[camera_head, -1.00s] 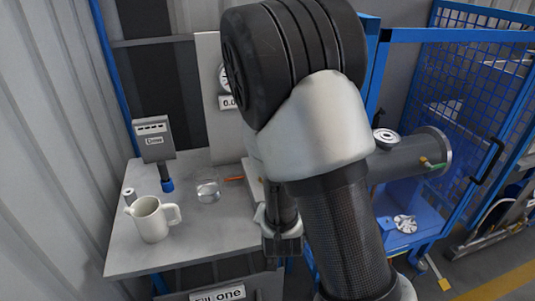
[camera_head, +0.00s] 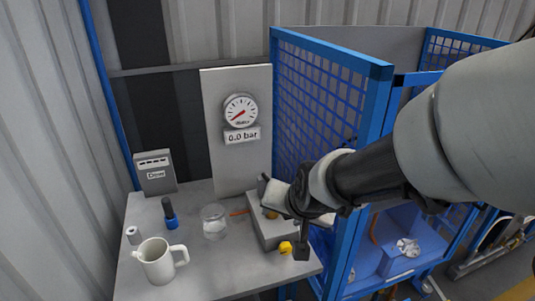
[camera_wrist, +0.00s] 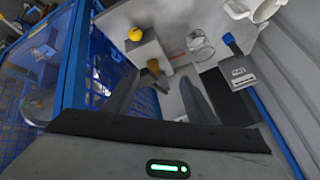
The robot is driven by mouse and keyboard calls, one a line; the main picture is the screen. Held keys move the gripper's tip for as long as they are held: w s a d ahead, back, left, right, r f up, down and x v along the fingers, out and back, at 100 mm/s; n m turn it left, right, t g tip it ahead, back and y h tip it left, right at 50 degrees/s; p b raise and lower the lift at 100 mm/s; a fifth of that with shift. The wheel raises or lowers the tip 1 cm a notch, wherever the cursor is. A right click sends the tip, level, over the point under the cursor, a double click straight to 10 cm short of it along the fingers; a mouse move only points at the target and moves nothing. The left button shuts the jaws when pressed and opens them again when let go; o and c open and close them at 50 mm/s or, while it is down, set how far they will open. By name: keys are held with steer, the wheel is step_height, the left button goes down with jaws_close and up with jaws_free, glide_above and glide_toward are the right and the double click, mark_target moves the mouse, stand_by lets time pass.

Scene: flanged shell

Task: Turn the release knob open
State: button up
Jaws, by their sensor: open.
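A grey block (camera_head: 268,235) stands on the bench's right part. A yellow knob (camera_head: 286,248) sits on its near side and also shows at the top of the wrist view (camera_wrist: 136,34). A brass-coloured knob (camera_wrist: 153,66) stands on the block; in the head view my gripper mostly covers it. Which of the two is the release knob, I cannot tell. My gripper (camera_wrist: 160,80) is open and empty. Its two dark fingers point toward the block, with the brass knob just past their tips. I see no contact.
A white jug (camera_head: 157,263), a glass beaker (camera_head: 213,222) and a blue-capped tool (camera_head: 170,214) stand on the bench (camera_head: 205,272) to the left. A gauge (camera_head: 240,110) on the panel behind reads 0.0 bar. The blue mesh cage (camera_head: 318,100) rises close behind my arm.

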steer(key=shift+v, duration=1.1)
steer(key=shift+w+a+r, duration=0.1)
steer(key=shift+r, duration=0.05)
steer(key=s+d+r+n+g+h+p, duration=0.1)
steer(key=s+d+r+n+p, duration=0.2)
steer(key=s+d+r, duration=0.4)
steer(key=s+r, duration=0.5)
steer(key=s, duration=0.1)
steer(key=shift+s+n+g+h+p, duration=0.3)
steer(key=shift+s+g+p, duration=0.05)
steer(key=shift+g, duration=0.05)
